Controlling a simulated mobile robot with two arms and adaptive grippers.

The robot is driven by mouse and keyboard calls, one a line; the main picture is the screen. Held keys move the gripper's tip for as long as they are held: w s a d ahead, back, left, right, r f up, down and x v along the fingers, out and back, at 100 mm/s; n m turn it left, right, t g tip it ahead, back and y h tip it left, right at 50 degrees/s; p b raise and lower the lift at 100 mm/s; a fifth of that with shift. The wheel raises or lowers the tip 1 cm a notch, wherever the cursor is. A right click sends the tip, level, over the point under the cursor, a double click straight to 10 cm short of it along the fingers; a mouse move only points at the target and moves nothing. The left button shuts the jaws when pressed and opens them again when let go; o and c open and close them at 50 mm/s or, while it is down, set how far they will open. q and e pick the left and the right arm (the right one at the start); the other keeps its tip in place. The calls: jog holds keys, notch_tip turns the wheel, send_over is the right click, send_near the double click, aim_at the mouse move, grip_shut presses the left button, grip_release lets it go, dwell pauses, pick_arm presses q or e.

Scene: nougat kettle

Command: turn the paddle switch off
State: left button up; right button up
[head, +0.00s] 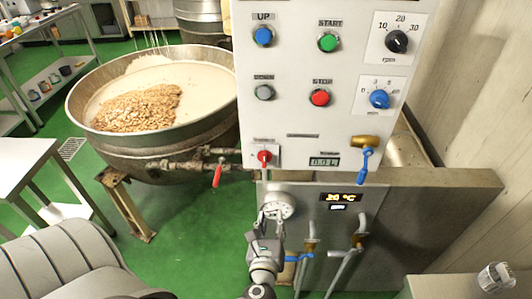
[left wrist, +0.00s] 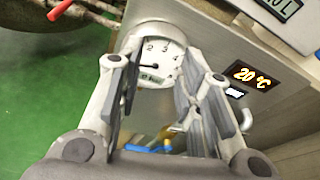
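A small red rotary switch (head: 264,157) sits at the lower left of the white control panel (head: 290,100); its label is too small to read, so I cannot tell if it is the paddle switch. My left gripper (head: 271,216) is below it, at a white round dial (head: 281,204) on the steel housing. In the left wrist view the left gripper (left wrist: 160,95) is open, its two fingers apart, with the numbered dial (left wrist: 155,48) showing beyond and between them. I cannot tell whether the fingers touch the dial. My right gripper is not in view.
A large kettle (head: 215,130) with a nut-topped pale mass stands left of the panel. A pipe with a red lever (head: 217,176) runs between them. Blue-handled valves (head: 364,165) are on the right and below the dial. A 20 °C display (head: 341,197) sits beside it.

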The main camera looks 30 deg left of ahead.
pick_arm(q)
jog(key=m+t+y, duration=0.1)
jog(key=m+y, duration=0.1)
send_near(264, 162)
jog(key=s, duration=0.1)
jog(key=shift+y, duration=0.3)
jog(key=p+x, duration=0.2)
jog(key=x, duration=0.2)
jog(key=p+x, duration=0.1)
jog(key=x, duration=0.4)
jog(key=shift+w+d+p, duration=0.25)
jog(key=shift+d+p, duration=0.05)
jog(key=shift+p, duration=0.1)
jog(key=shift+w+a+t, duration=0.25)
jog(key=shift+w+t, duration=0.05)
jog(key=shift+w, duration=0.2)
jog(key=shift+w+f, duration=0.1)
jog(key=shift+c, duration=0.3)
jog(key=c, duration=0.5)
grip_shut()
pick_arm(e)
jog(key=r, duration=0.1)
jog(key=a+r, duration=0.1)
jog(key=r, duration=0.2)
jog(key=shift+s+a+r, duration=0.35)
